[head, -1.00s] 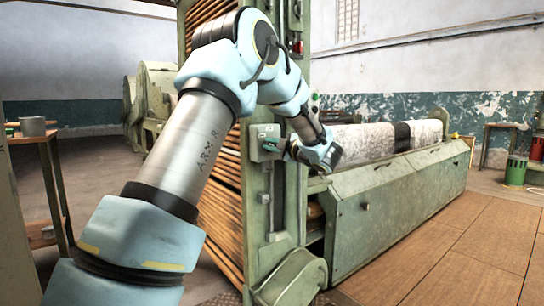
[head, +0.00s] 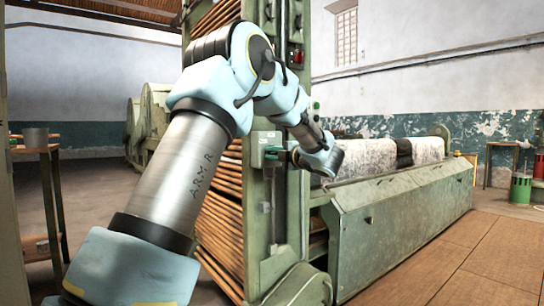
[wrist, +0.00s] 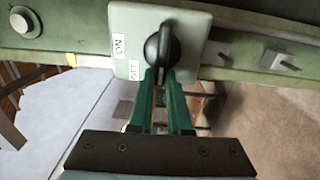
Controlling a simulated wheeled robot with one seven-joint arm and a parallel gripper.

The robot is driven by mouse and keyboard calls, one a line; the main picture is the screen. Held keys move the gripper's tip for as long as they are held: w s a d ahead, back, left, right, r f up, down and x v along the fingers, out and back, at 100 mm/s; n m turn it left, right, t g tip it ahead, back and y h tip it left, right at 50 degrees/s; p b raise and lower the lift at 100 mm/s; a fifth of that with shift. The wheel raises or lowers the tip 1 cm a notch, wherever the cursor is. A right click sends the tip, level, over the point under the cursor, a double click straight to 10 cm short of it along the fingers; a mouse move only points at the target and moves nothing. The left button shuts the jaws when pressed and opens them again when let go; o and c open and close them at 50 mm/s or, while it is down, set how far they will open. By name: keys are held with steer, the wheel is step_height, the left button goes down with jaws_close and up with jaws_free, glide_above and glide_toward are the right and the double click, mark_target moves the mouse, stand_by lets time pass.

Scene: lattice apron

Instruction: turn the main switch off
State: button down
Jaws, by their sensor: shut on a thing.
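The main switch is a black rotary knob (wrist: 158,46) on a pale plate (wrist: 190,30) in the wrist view. An ON label (wrist: 121,45) and an OFF label (wrist: 133,71) lie left of the knob. The knob's grip stands roughly upright in the picture; I cannot tell which label it points to. My gripper (wrist: 162,76) has its green fingers closed on the knob's lower part, which they partly hide. In the head view the switch box (head: 265,146) is on the green machine post, with my gripper (head: 276,154) at its right side.
A large green machine (head: 400,220) with pale rolls (head: 428,148) extends right of the post. A stack of wooden slats (head: 220,215) stands left of it. Metal fittings (wrist: 280,62) sit right of the plate. Open floor (head: 470,265) lies at front right.

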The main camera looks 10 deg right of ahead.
steer(key=c, duration=0.9)
jaws_free()
steer(key=shift+o, duration=0.2)
steer(key=p+v, duration=0.1)
steer(key=v, duration=0.9)
steer(key=shift+s+d, duration=0.25)
steer(key=shift+s, duration=0.05)
